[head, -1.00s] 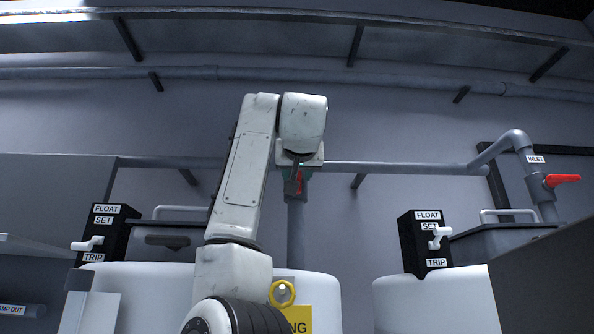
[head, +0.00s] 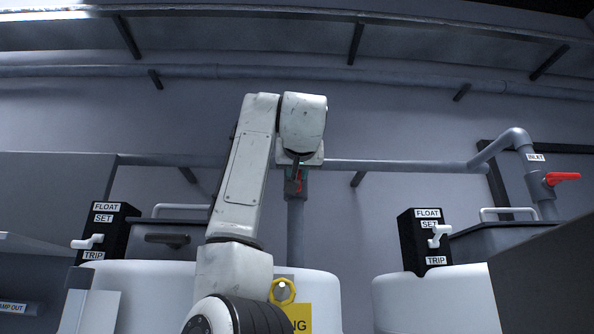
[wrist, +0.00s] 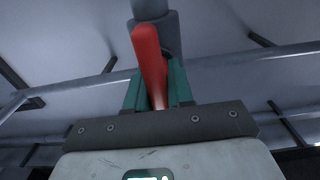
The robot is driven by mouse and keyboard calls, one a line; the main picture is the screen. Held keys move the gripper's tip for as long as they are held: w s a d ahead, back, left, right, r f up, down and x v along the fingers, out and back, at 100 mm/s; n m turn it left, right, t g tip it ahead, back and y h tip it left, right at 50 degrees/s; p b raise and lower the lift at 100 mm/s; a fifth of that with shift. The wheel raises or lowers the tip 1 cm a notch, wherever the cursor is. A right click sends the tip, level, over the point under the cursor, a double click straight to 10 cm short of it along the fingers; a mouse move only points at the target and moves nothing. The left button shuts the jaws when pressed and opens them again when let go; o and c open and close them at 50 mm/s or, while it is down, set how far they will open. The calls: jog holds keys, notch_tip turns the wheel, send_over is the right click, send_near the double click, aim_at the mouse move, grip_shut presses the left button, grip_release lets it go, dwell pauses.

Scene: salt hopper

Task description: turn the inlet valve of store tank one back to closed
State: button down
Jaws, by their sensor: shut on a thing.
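My gripper (head: 297,176) is at the valve on the vertical grey pipe (head: 296,225) above the left white tank (head: 316,285). In the wrist view its green fingers (wrist: 154,88) are shut on the red valve handle (wrist: 149,55), one on each side. The handle's outer end sticks out beyond the fingers, beside the grey pipe (wrist: 172,35). In the head view only a sliver of red shows; my gripper hides the rest. No label is readable on this valve, and I cannot tell its exact angle.
Another valve with a red handle (head: 562,177), labelled INLET, is on the right pipe, its handle pointing right. Black FLOAT boxes with white levers stand on the left (head: 106,232) and right (head: 425,243). A horizontal pipe (head: 400,167) runs along the wall behind my gripper.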

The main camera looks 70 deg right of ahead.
jog(key=shift+r, duration=0.1)
jog(key=m+p, duration=0.8)
jog(key=m, duration=0.1)
jog(key=m+p, duration=0.4)
jog(key=shift+s+d+f+p, duration=0.15)
jog(key=shift+s+f+p, duration=0.05)
jog(key=shift+s+p, duration=0.15)
jog(key=shift+s+f+m+p, duration=0.1)
jog(key=shift+f+m+p, duration=0.1)
jog(key=shift+m+p, duration=0.7)
jog(key=shift+f+m+p, duration=0.15)
jog(key=shift+m+p, duration=0.25)
jog(key=shift+m, duration=0.9)
jog(key=c, duration=1.1)
grip_release()
